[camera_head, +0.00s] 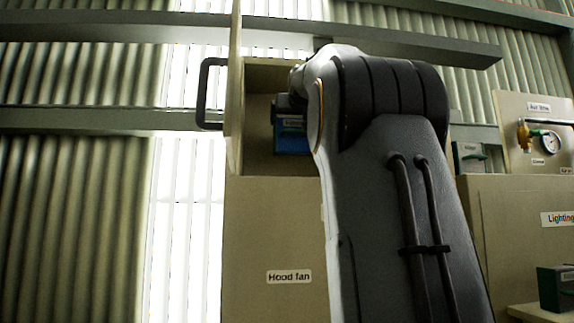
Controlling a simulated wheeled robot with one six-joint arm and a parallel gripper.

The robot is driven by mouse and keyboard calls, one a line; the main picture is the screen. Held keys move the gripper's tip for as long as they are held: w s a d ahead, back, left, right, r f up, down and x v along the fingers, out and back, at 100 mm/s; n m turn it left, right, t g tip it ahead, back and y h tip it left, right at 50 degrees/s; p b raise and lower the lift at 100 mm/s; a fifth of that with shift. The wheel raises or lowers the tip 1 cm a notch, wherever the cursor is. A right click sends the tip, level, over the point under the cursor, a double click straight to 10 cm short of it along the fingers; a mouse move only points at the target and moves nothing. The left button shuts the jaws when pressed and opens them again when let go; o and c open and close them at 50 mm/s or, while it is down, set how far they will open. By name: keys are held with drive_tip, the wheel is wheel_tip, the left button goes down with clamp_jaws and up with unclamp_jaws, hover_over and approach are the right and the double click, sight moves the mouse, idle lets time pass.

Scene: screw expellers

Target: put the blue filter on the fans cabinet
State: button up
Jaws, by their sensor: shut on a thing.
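The blue filter (292,142) shows as a small blue block with a pale label near its top, partly hidden behind my arm. My gripper (289,113) is dark and shut on its upper part. The filter appears in front of or inside the open upper compartment of a beige cabinet (262,225) labelled "Hood fan"; I cannot tell whether it touches the compartment floor. The cabinet door, with a black handle, stands open and is seen edge-on at the left. My arm covers the right part of the compartment.
At right, a beige cabinet (515,225) labelled "Lighting" carries a dark green box (469,157). An air-line panel (535,120) with a gauge stands behind. Another green box (556,288) sits on a ledge at lower right. The open door's handle (203,94) sticks out left.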

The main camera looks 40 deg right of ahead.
sight(293, 142)
drive_tip(key=f, duration=0.4)
drive_tip(key=shift+a, duration=0.2)
drive_tip(key=shift+f+p, duration=0.3)
drive_tip(key=shift+f, duration=1.9)
drive_tip(key=shift+f, duration=0.1)
drive_tip(key=o, duration=1)
drive_tip(key=shift+f, duration=0.1)
drive_tip(key=shift+o, duration=0.5)
drive_tip(key=shift+s+a+r, duration=0.1)
drive_tip(key=shift+s+r, duration=0.1)
drive_tip(key=b+v, duration=0.4)
drive_tip(key=v, duration=0.7)
drive_tip(key=shift+s+a+b, duration=0.1)
drive_tip(key=shift+s+b, duration=0.2)
